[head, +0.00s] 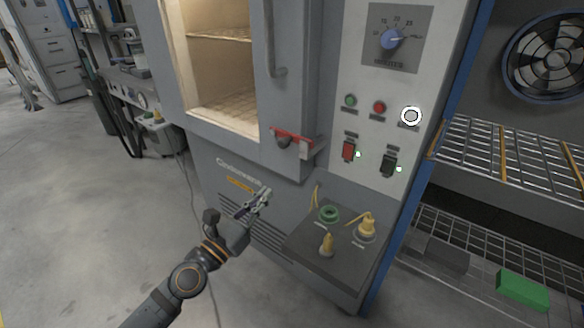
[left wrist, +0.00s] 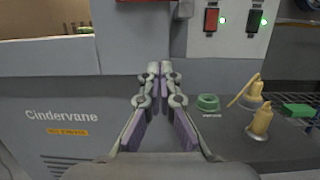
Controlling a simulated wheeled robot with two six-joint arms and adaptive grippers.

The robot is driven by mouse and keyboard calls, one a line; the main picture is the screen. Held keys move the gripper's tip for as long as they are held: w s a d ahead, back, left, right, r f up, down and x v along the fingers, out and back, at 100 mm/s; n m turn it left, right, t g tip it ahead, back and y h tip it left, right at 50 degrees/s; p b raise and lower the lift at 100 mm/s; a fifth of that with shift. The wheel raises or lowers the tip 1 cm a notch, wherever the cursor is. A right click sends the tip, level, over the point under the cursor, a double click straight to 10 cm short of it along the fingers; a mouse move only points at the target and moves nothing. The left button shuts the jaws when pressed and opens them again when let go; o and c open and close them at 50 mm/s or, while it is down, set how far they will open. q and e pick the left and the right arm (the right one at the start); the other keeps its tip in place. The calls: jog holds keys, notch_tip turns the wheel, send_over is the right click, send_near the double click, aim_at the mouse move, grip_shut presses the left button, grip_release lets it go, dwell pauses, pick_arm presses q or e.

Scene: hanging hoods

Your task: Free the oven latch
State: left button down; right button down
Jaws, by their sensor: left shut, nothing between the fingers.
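The oven (head: 235,170) is a grey cabinet with a lit chamber and wire shelves. Its latch (head: 292,138) is a red bar with a dark knob and a light grey piece at its right end, low beside the chamber. My right gripper is not in view.
A control panel (head: 383,85) with a blue dial, buttons and two lit switches is right of the latch. A dark ledge (head: 310,250) below it carries a green ring (head: 328,214) and yellow fittings (head: 367,228). A wire rack (head: 510,160) stands at right. Floor at left is open.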

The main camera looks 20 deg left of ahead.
aim_at(297, 145)
pick_arm(q)
jog(key=shift+s+d+r+h, duration=0.15)
jog(key=shift+d+r+h, duration=0.05)
jog(key=shift+r+h, duration=0.1)
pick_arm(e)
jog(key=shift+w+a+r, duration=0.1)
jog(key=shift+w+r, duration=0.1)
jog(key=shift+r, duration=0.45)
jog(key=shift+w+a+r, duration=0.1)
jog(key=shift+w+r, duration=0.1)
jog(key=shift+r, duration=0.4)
pick_arm(q)
jog(key=shift+r, duration=0.1)
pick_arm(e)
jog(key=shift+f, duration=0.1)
